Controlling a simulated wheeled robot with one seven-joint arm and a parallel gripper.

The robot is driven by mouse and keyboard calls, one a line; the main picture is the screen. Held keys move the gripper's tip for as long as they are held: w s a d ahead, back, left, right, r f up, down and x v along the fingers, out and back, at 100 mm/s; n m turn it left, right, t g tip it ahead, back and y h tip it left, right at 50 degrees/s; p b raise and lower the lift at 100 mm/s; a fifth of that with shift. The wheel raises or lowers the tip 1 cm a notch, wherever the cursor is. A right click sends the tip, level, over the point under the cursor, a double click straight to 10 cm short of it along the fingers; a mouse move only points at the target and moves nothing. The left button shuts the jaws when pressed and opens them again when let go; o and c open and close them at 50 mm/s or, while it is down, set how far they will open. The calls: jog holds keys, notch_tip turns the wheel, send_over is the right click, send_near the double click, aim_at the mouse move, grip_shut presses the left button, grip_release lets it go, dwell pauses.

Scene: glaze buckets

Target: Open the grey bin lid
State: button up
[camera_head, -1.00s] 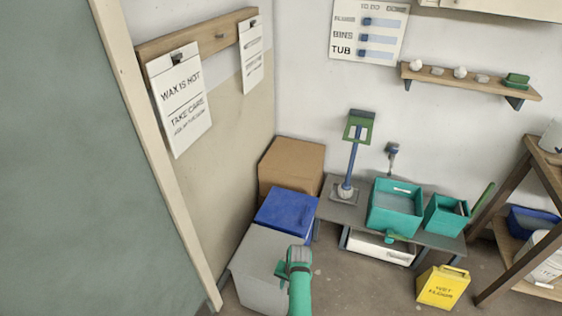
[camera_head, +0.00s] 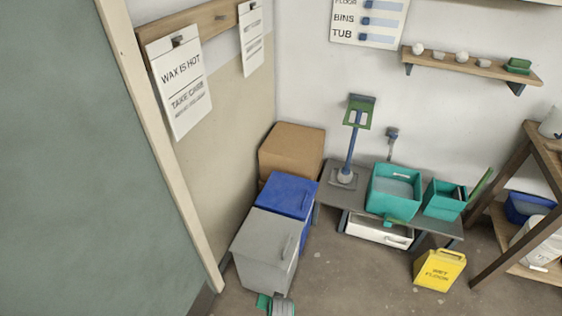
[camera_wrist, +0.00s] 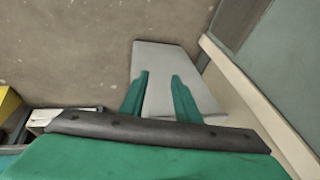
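The grey bin (camera_head: 265,262) stands on the floor at lower centre in the head view. Its lid (camera_head: 262,233) lies shut, with a grey handle along its right side (camera_head: 286,245). My gripper is only partly in the head view, at the bottom edge just below the bin's front; its fingertips cannot be made out there. In the wrist view my gripper (camera_wrist: 160,95) shows two green fingers spread apart with nothing held. A light grey surface, apparently the bin (camera_wrist: 160,58), shows beyond and between them. I cannot tell any contact.
A blue bin (camera_head: 287,194) and a brown box (camera_head: 291,150) stand behind the grey bin. A green wall or door with a cream edge (camera_head: 170,160) is close on the left. A yellow wet-floor sign (camera_head: 439,270) stands right; the floor between is clear.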

jog(key=s+a+r+t, duration=0.1)
jog(key=s+r+t, duration=0.2)
jog(key=s, duration=0.6)
jog(key=s+d+r+n+t+h, duration=0.1)
jog(key=s+d+r+t, duration=0.2)
jog(key=s+r, duration=1.2)
notch_tip(320, 180, up, 3)
jog(key=shift+s+r+n+t+h, duration=0.15)
jog(key=shift+s+n+t+h, duration=0.2)
jog(key=shift+t, duration=0.55)
jog(key=s+r+t, duration=0.1)
jog(key=r, duration=0.4)
jog(key=s+d+r+n+t, duration=0.1)
jog(key=s+r, duration=0.1)
jog(key=r, duration=0.3)
jog(key=s+r, duration=0.2)
jog(key=r, duration=0.3)
jog(key=shift+s+d+n+t, duration=0.1)
jog(key=shift+d+n+t, duration=0.25)
jog(key=shift+t, duration=0.05)
jog(key=c, duration=0.4)
jog(key=shift+r, duration=0.25)
grip_shut()
jog(key=shift+d, duration=0.2)
